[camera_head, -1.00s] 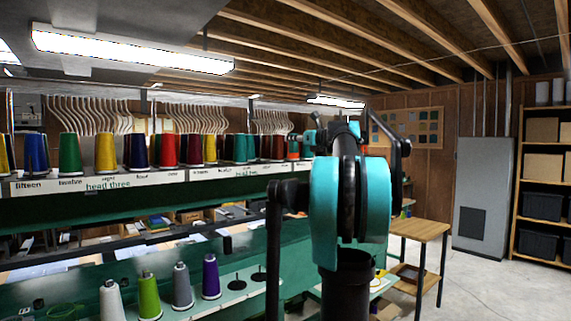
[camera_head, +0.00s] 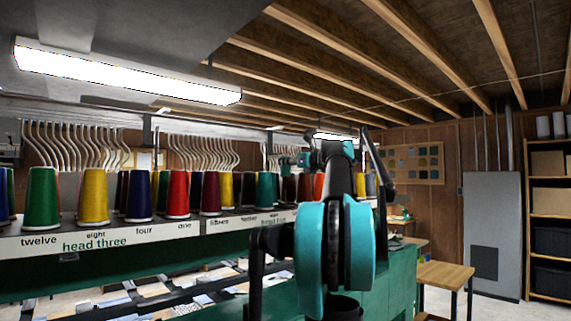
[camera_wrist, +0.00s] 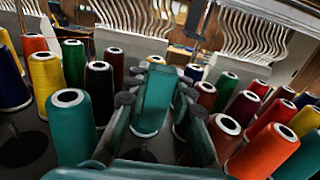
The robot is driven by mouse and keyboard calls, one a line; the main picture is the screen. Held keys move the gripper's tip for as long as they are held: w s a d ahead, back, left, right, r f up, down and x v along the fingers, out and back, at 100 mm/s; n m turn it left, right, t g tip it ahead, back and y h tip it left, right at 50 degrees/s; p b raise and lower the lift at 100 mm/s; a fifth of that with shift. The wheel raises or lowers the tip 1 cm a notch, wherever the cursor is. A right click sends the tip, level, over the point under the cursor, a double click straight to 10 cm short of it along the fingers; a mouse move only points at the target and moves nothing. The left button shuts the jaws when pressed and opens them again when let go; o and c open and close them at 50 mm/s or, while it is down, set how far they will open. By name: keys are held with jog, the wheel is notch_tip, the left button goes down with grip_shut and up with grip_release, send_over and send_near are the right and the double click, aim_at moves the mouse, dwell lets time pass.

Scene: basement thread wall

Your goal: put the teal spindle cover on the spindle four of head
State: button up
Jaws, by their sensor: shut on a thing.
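The teal spindle cover (camera_wrist: 154,100) shows in the middle of the wrist view, a tapered teal piece with a pale lower rim. My gripper (camera_wrist: 158,94) is shut on it, with dark finger pads on both sides. In the head view the gripper end lies mostly behind my arm. A dark blue cone (camera_head: 139,196) stands above "four". A second label further right is too small to read surely. A bare dark spindle disc (camera_wrist: 22,150) shows at left in the wrist view.
Several coloured cones crowd both sides in the wrist view, including a standing teal cone (camera_wrist: 70,128) at left and an orange cone (camera_wrist: 264,150) at right. White curved thread tubes (camera_wrist: 262,45) hang behind. A wooden table (camera_head: 446,276) stands at right, with open floor beside it.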

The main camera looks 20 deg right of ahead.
jog(key=shift+f, duration=5)
jog(key=shift+s+f, duration=0.1)
jog(key=shift+f, duration=0.2)
jog(key=o, duration=0.9)
jog(key=shift+s, duration=0.1)
